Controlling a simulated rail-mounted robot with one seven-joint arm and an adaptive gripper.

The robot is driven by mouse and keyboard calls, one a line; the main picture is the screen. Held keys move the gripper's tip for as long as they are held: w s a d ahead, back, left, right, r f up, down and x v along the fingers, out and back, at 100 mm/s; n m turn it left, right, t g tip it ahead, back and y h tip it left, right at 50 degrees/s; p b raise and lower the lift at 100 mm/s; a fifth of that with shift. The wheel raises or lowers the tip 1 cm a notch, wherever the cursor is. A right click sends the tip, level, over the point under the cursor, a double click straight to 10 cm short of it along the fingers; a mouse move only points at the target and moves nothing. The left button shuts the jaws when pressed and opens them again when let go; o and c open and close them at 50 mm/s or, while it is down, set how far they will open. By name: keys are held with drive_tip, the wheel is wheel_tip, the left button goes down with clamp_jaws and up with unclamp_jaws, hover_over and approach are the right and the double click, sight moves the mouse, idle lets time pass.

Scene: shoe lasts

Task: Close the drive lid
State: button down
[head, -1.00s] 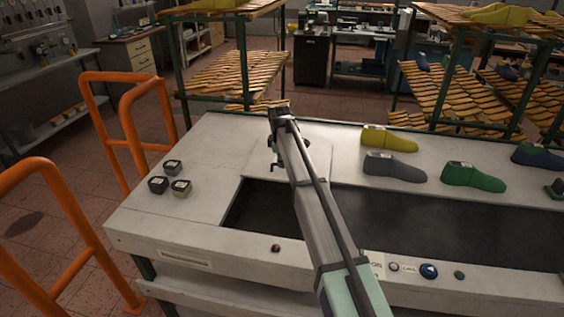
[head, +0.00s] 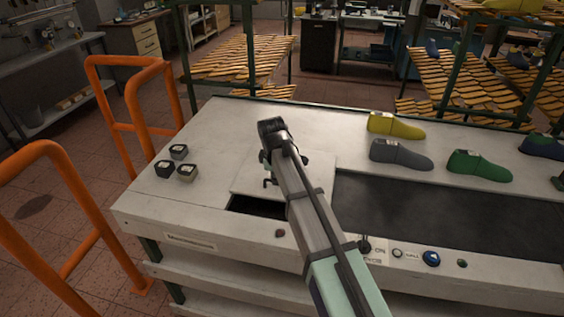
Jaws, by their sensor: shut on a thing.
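The drive lid (head: 250,180) is a flat, pale square plate on the worktable's left half. It covers part of a dark opening (head: 257,207), whose near strip still shows along the lid's front edge. My gripper (head: 268,172) is over the lid's middle, reaching down to it and shut on it. My arm hides most of the fingers and the exact place of the grip.
The pale worktable (head: 210,130) carries a dark belt (head: 450,218) to the right. Yellow (head: 394,125), grey (head: 400,154) and green (head: 480,166) shoe lasts stand behind it. Small dark blocks (head: 178,152) sit at left. Orange rails (head: 130,95) stand beyond the left edge.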

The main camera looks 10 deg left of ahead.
drive_tip(key=s, duration=0.7)
drive_tip(key=shift+s+a, duration=0.15)
drive_tip(key=shift+a, duration=0.15)
drive_tip(key=shift+f, duration=0.15)
drive_tip(key=c, duration=1.2)
unclamp_jaws()
drive_tip(key=shift+s, duration=0.1)
drive_tip(key=shift+r, duration=0.2)
wheel_tip(320, 180, up, 12)
drive_tip(key=s, duration=0.2)
drive_tip(key=shift+a+f, duration=0.15)
drive_tip(key=shift+f, duration=0.05)
drive_tip(key=shift+s+a+f, duration=0.1)
